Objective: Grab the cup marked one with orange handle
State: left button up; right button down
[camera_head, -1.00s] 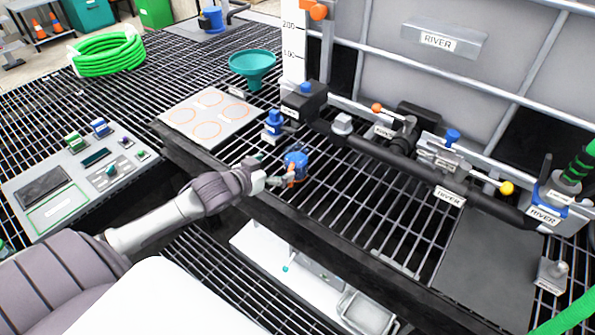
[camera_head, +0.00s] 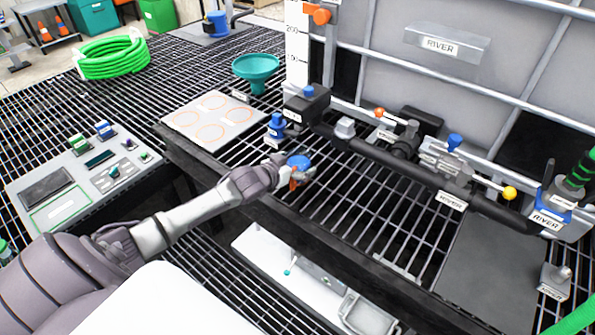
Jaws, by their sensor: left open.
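A blue cup (camera_head: 299,161) with an orange handle (camera_head: 293,180) is near the middle of the view, over the front part of the grating. Its number cannot be read from here. My left gripper (camera_head: 297,174) is right at the cup, on its near side by the handle. Its fingers are open, small and partly merged with the cup, so contact is unclear. My right gripper is not in view.
A black pipe with valves (camera_head: 380,160) runs behind the cup. A blue fitting (camera_head: 276,127) stands just behind left. A plate with orange circles (camera_head: 213,118), a teal funnel (camera_head: 256,70) and a control panel (camera_head: 85,178) are to the left. The grating (camera_head: 350,205) right of the cup is clear.

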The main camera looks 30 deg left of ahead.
pick_arm(q)
jog(key=c, duration=1.5)
jog(key=shift+o, duration=0.2)
